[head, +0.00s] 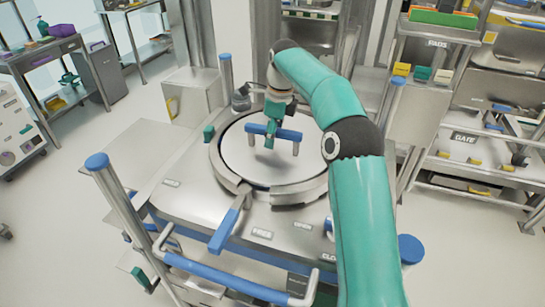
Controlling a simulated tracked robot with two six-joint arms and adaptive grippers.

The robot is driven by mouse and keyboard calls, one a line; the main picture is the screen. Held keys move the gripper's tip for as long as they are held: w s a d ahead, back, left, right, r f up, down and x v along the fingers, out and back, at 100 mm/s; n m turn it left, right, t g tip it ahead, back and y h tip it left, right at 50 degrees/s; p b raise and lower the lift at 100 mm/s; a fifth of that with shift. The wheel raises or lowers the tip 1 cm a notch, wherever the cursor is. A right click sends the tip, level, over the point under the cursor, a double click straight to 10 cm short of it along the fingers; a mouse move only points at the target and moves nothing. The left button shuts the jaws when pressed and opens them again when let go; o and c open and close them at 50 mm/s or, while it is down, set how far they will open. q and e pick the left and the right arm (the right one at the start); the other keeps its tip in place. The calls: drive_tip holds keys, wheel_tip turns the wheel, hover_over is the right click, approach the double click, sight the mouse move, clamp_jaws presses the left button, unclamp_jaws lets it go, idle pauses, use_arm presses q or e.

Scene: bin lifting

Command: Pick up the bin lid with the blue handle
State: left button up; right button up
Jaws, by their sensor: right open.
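The round grey bin lid (305,165) lies flat in the metal rim on top of the steel bin unit. Its blue bar handle (292,135) stands up from the lid on short posts. My right arm reaches in from the lower right and bends back over the lid. My right gripper (269,138) points down at the handle's left half, with a finger showing in front of the bar. It is open; whether it touches the bar cannot be told. The arm covers part of the lid's right edge. My left gripper is not in view.
A blue-gripped lever (224,231) sticks out from the front of the rim. Blue-capped posts (97,161) and a blue front rail (235,280) surround the unit. Shelves with small bins (422,73) stand at the right, a trolley at the far left. Open floor lies to the left.

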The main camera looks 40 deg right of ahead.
drive_tip(key=shift+f, duration=0.2)
idle(0.6)
drive_tip(key=c, duration=1)
clamp_jaws()
drive_tip(key=shift+w+d+r, duration=0.1)
drive_tip(key=shift+r, duration=0.1)
